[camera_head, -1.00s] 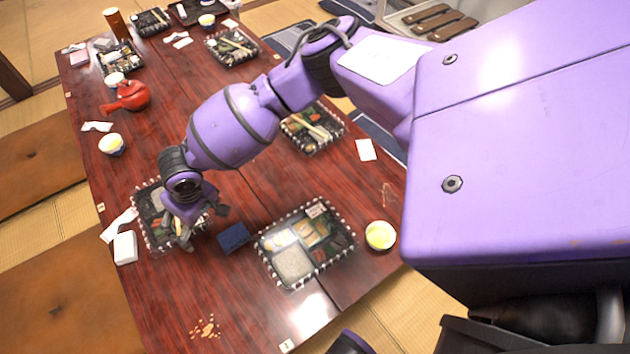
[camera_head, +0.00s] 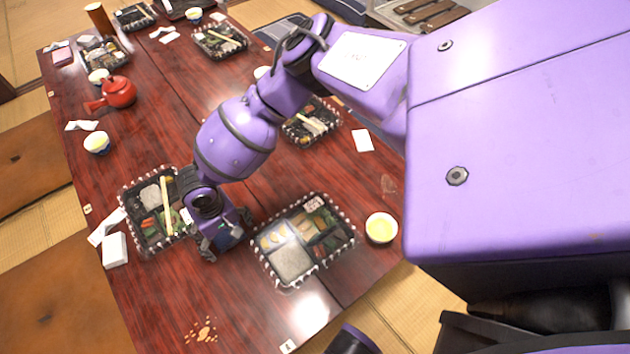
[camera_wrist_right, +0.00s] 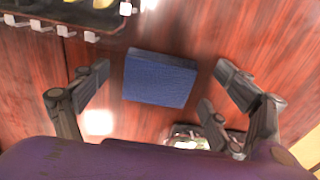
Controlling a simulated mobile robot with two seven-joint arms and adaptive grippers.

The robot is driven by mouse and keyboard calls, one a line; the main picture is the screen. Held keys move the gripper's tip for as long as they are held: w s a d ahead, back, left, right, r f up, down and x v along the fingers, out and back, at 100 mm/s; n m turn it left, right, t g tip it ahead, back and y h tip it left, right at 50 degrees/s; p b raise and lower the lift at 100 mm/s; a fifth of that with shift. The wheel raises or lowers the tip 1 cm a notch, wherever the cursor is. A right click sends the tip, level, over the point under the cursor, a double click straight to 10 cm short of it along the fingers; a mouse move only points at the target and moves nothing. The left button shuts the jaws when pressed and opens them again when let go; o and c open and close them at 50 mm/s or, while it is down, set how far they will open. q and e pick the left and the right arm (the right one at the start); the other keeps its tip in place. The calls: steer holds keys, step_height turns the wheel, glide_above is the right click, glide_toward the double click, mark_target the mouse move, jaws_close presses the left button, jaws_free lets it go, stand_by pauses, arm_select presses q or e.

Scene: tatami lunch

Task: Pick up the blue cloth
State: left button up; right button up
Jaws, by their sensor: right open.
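The blue cloth (camera_wrist_right: 160,80) is a folded, thick square lying flat on the dark red wooden table. In the right wrist view it sits between the spread fingers of my right gripper (camera_wrist_right: 158,90), with bare table on both sides of it. In the head view my right gripper (camera_head: 227,240) is over the cloth, between two lunch boxes, and hides most of it. The gripper is open and holds nothing. I cannot tell how far above the table its fingertips are. My left gripper is not in view.
One lunch box (camera_head: 130,197) is close left of the gripper and another (camera_head: 348,240) close right. A yellow-filled cup (camera_head: 381,229) stands farther right. White napkins (camera_head: 115,250) lie at the left edge.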

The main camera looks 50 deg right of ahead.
steer(key=shift+w+r, duration=0.1)
steer(key=shift+c, duration=0.5)
steer(key=c, duration=1.1)
